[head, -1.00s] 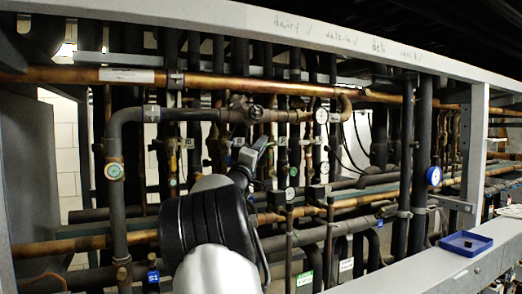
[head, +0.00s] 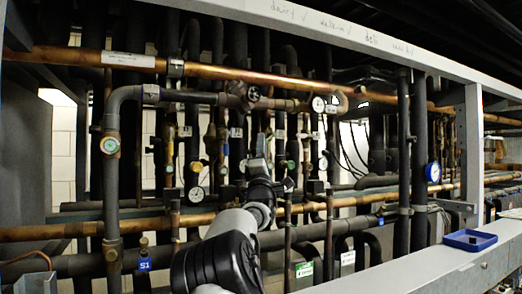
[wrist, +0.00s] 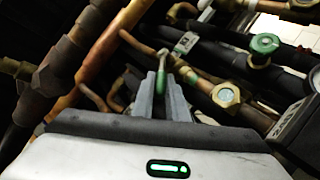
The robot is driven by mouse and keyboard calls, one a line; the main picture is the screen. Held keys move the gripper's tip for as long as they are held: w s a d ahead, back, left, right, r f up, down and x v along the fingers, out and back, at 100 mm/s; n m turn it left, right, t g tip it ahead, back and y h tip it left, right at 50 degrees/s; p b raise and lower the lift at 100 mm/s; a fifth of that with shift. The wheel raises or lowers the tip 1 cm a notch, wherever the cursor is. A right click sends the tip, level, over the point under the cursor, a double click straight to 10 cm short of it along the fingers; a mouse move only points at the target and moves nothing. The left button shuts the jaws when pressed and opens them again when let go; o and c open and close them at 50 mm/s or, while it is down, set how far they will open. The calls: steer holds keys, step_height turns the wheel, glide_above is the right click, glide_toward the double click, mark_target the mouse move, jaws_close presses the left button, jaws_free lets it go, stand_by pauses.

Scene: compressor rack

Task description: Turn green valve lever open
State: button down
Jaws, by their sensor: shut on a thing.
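The green valve lever (wrist: 161,62) shows in the wrist view as a slim green handle at the upper middle, standing between the fingertips. My gripper (wrist: 161,86) is shut on it, with a grey finger on either side. The lower end of the lever is hidden between the fingers. In the head view my gripper (head: 259,150) reaches in among the pipes near the middle of the rack. The lever cannot be made out there, behind the gripper and arm.
A green round cap (wrist: 265,43) and a brass fitting (wrist: 226,95) sit right of the fingers. A thick copper pipe (wrist: 115,40) runs close on the left. In the head view a white gauge (head: 197,194) is left of my arm; a blue tray (head: 469,240) lies on the front beam.

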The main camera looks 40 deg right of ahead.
stand_by(0.3)
steer(key=c, duration=1.7)
jaws_free()
steer(key=shift+c, duration=0.2)
steer(key=shift+r, duration=0.1)
